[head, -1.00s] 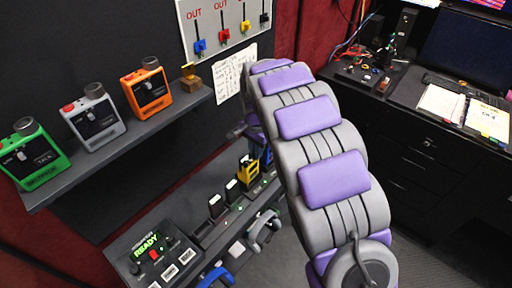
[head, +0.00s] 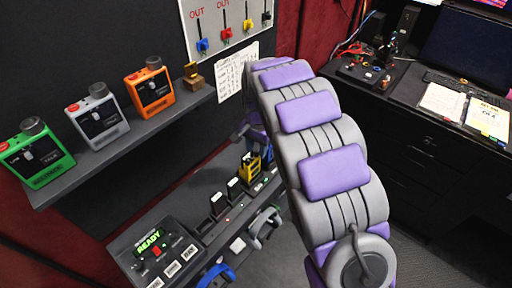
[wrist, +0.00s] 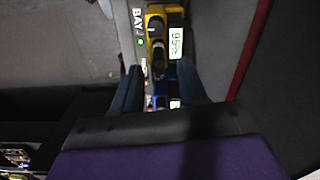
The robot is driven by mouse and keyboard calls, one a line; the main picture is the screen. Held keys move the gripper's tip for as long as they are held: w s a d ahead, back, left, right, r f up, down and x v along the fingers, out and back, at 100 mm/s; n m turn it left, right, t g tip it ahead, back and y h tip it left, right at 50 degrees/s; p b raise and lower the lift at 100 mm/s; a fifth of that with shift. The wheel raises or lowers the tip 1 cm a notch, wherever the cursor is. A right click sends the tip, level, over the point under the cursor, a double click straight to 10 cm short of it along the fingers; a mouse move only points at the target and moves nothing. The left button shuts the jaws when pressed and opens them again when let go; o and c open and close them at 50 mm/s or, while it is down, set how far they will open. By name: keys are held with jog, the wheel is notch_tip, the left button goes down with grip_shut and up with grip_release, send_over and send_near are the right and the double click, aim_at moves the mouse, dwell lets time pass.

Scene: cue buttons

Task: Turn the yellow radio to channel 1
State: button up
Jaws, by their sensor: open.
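The yellow radio (head: 250,166) stands in the charging bench at its far end, partly hidden by my arm in the head view. In the wrist view, the yellow radio (wrist: 156,18) shows from close up at the top, with a dark round knob on it and a lit display reading about 95% beside it. My gripper (wrist: 158,88) is open, its two dark blue fingers pointing toward the radio, one on each side of the line to it. The gap between the fingers shows no held thing. The radio's channel setting cannot be read.
The bench (head: 190,205) has several slots and a READY panel (head: 152,243). A desk (head: 400,85) stands at right.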

aim_at(257, 150)
jog(key=shift+r, duration=0.1)
notch_tip(257, 150, up, 17)
jog(key=p, duration=0.2)
jog(key=shift+p, duration=0.3)
jog(key=shift+d+r, duration=0.1)
jog(key=shift+r, duration=0.05)
